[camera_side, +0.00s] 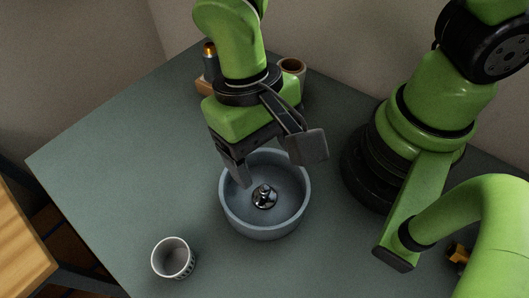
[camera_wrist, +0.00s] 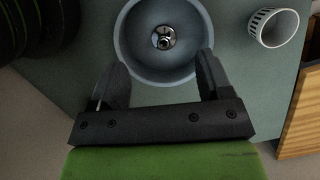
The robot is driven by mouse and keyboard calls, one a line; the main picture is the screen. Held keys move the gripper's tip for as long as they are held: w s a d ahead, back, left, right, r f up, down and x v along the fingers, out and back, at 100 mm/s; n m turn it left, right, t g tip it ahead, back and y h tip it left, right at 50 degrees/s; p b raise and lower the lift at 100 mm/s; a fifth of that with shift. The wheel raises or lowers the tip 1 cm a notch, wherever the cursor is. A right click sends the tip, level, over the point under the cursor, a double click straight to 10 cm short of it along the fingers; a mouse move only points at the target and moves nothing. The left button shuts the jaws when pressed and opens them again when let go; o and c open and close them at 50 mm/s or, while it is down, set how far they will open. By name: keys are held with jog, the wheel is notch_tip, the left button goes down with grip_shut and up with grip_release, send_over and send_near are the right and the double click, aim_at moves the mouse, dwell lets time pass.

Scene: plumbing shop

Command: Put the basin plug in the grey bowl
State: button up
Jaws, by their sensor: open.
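The basin plug (camera_side: 264,196), a small shiny metal piece with a knob on top, lies inside the grey bowl (camera_side: 265,233) on the bowl's floor. In the wrist view the plug (camera_wrist: 164,37) sits near the middle of the bowl (camera_wrist: 137,70). My gripper (camera_side: 278,170) is open and empty, with its two fingers apart above the bowl's back part. In the wrist view my gripper's fingers (camera_wrist: 160,80) show on either side of the bowl's near rim. The plug is clear of both fingers.
A white slotted cup (camera_side: 173,258) stands left of the bowl, near the table's front edge; it also shows in the wrist view (camera_wrist: 273,27). A dark bottle with an orange top (camera_side: 210,62) and a brown-rimmed cylinder (camera_side: 292,69) stand behind my gripper. The table's left part is clear.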

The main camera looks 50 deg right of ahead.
jog(key=shift+r, duration=0.1)
jog(key=d+r+t, duration=0.5)
jog(key=d+r, duration=0.2)
jog(key=r, duration=0.2)
jog(key=d+r+m+t+y, duration=0.1)
jog(key=d+r+t, duration=0.4)
jog(key=d+r, duration=0.3)
notch_tip(320, 180, up, 3)
jog(key=shift+s+d+f, duration=0.15)
jog(key=shift+s+f, duration=0.05)
jog(key=shift+s, duration=0.15)
